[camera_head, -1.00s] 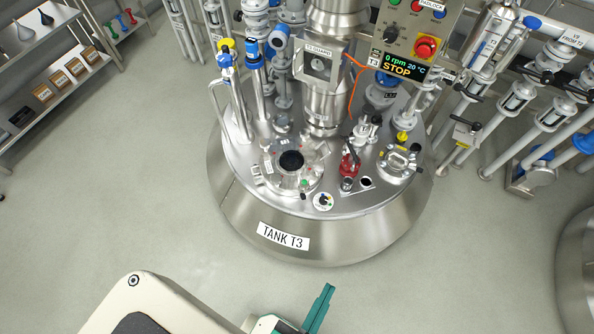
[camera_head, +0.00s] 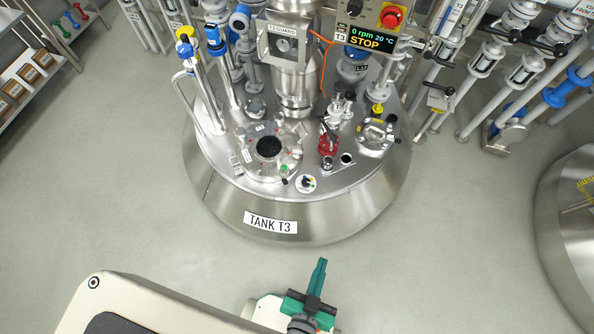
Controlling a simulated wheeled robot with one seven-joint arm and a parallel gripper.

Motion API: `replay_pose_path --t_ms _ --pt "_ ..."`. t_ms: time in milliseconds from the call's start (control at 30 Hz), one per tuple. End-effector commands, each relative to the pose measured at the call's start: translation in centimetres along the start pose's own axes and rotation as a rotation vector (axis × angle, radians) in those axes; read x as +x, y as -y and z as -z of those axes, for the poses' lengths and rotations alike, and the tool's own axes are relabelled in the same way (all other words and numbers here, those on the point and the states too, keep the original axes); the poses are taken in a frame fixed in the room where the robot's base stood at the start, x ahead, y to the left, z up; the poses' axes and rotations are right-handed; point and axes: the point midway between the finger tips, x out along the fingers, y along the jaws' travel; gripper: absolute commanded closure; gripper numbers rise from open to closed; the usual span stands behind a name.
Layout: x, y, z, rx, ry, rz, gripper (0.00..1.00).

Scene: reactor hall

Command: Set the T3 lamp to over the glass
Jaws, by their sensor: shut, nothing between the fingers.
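Tank T3 (camera_head: 270,224) is a round steel vessel with a crowded lid. I cannot tell which fitting is the lamp. A round flanged cover with a dark centre (camera_head: 269,147) lies at the lid's left front. A clamped round fitting (camera_head: 376,133) sits at the lid's right. A small white dial with a black knob (camera_head: 306,183) is at the lid's front edge; its marks are too small to read. My gripper (camera_head: 320,264), with teal fingers, is shut and empty over the floor in front of the tank, apart from it.
Behind are the control panel reading STOP (camera_head: 371,40), an orange cable (camera_head: 325,65) and tall pipes. Another steel tank (camera_head: 565,225) is at right. The floor in front is clear.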

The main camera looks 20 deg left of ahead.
Motion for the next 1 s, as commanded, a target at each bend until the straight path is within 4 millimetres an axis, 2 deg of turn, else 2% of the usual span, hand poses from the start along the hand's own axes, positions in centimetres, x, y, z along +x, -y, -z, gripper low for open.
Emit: replay_pose_path --t_ms 33,100,200,300,400,500,633,767,867,1000 --pt "2.1 -0.9 -2.5 0.035 0.049 -0.008 1.00" --pt "4.6 -1.7 -5.9 0.088 0.126 -0.009 1.00" --pt "8.0 -2.4 -10.1 0.169 0.230 0.003 1.00" --pt "11.2 -2.5 -13.6 0.255 0.324 0.034 1.00" --pt "14.4 -2.1 -16.1 0.346 0.407 0.085 1.00" --pt "17.6 -1.2 -17.5 0.440 0.476 0.155 1.00" --pt "21.5 0.6 -17.5 0.564 0.539 0.276 1.00" --pt "25.2 2.7 -15.4 0.681 0.569 0.431 1.00" --pt "27.6 4.2 -12.5 0.764 0.566 0.569 1.00" --pt "30.1 5.8 -7.4 0.853 0.530 0.763 1.00"
